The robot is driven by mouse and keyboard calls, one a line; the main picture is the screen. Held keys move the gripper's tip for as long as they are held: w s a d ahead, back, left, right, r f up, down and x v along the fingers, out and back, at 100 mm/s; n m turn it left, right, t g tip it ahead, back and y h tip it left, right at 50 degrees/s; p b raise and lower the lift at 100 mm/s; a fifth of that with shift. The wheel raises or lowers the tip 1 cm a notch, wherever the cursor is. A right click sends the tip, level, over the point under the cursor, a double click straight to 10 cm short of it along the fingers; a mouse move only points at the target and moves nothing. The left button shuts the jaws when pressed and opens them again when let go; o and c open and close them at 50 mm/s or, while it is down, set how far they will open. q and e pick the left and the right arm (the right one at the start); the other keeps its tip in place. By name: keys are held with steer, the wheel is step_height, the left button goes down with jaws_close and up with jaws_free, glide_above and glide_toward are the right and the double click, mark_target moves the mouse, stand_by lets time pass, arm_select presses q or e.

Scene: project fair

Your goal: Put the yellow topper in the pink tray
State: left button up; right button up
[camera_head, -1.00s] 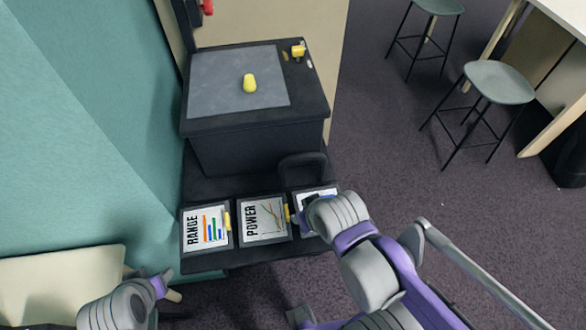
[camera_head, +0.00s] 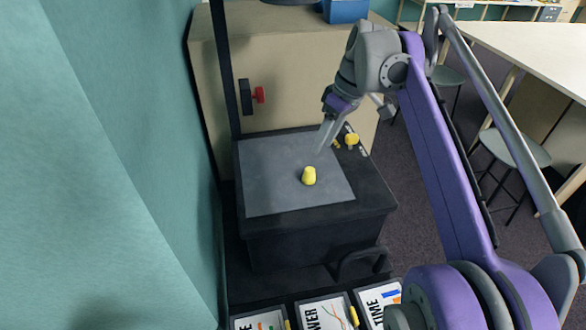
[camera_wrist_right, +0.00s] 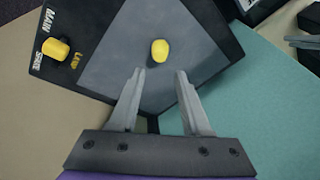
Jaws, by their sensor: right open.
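The yellow topper (camera_head: 309,176) stands upright on the grey mat (camera_head: 270,190) on top of a dark box. It also shows in the right wrist view (camera_wrist_right: 159,50), just beyond my fingertips and roughly in line with the gap between them. My right gripper (camera_head: 325,148) is open and empty, above and behind the topper and apart from it, with its fingers angled down. In the right wrist view its two fingers (camera_wrist_right: 158,76) are spread. My left gripper does not show in the head view. No pink tray shows in these frames.
A yellow knob (camera_head: 352,140) sits on the dark box (camera_head: 320,235) near its back right corner. A dark upright post (camera_head: 226,70) stands behind the box's left side. Chart cards (camera_head: 325,312) lie in front. A teal wall (camera_head: 120,150) borders the left.

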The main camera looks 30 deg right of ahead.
mark_target(310, 169)
steer(key=x, duration=0.4)
steer(key=shift+s+d+f+b, duration=0.2)
steer(key=shift+s+d+b, duration=0.05)
steer(key=shift+s+b, duration=0.05)
steer(key=shift+w+a+x, duration=0.15)
steer(key=shift+w+x, duration=0.05)
steer(key=shift+x, duration=1.35)
steer(key=shift+w+a+x, duration=0.1)
steer(key=shift+w+x, duration=0.05)
steer(key=shift+x, duration=1.4)
steer(key=shift+r, duration=0.15)
steer(key=shift+c, duration=0.3)
jaws_close()
